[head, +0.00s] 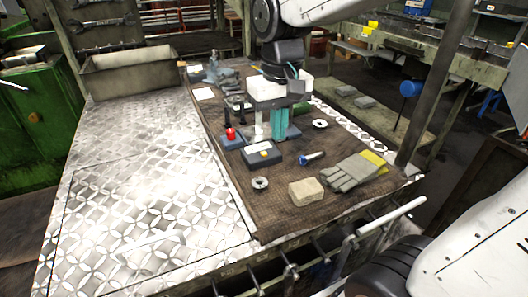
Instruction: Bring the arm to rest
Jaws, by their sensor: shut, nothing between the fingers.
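My arm (283,30) reaches down from the top of the head view over the brown mat on the workbench. My gripper (279,138) hangs pointing down from a white and dark body. Its two teal fingers are close together and shut, with nothing held between them. The fingertips are just behind a dark box with a yellow spot (262,154). I cannot tell how far they are above the mat.
On the mat (275,215) are a red-topped device (231,134), a blue-headed bolt (311,158), metal rings (260,183) (320,124), a beige block (306,191) and gloves (355,171). A post (432,90) rises at right. The patterned metal plate (150,185) at left is clear.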

